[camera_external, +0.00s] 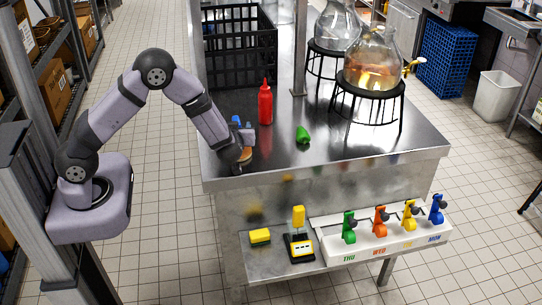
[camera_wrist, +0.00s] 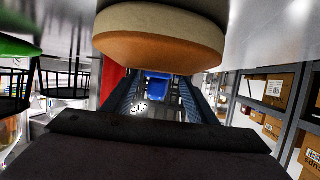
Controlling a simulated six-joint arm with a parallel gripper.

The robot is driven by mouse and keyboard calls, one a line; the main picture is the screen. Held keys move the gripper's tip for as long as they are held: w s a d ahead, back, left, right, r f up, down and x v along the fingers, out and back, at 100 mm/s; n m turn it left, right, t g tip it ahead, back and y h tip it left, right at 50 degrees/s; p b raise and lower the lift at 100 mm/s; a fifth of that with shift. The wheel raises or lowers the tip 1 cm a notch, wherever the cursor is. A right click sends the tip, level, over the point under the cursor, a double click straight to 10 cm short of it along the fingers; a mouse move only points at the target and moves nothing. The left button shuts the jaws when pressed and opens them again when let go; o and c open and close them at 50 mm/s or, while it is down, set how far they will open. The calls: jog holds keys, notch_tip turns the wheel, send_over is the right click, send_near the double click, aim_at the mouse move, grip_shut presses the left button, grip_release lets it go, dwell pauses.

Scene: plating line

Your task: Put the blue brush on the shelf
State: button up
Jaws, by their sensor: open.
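My gripper (camera_external: 242,152) is open, low over the near left corner of the steel table. A blue piece (camera_external: 236,120) shows right behind it, partly covered by the arm; I cannot tell whether it is the blue brush. A round cream and orange piece (camera_wrist: 160,38) fills the top of the wrist view, just beyond the fingertips (camera_wrist: 158,82). A small orange-tan edge (camera_external: 245,155) shows beside the gripper in the external view. A steel shelf (camera_external: 282,271) runs along the table's front, lower than the top.
A red bottle (camera_external: 265,104) and a green pepper (camera_external: 302,134) stand close to the gripper. Glass vessels (camera_external: 372,65) on black stands are at the back right.

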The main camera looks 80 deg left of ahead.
jog(key=c, duration=1.3)
notch_tip(320, 180, up, 10)
jog(key=shift+r+b, duration=0.1)
jog(key=shift+b, duration=0.25)
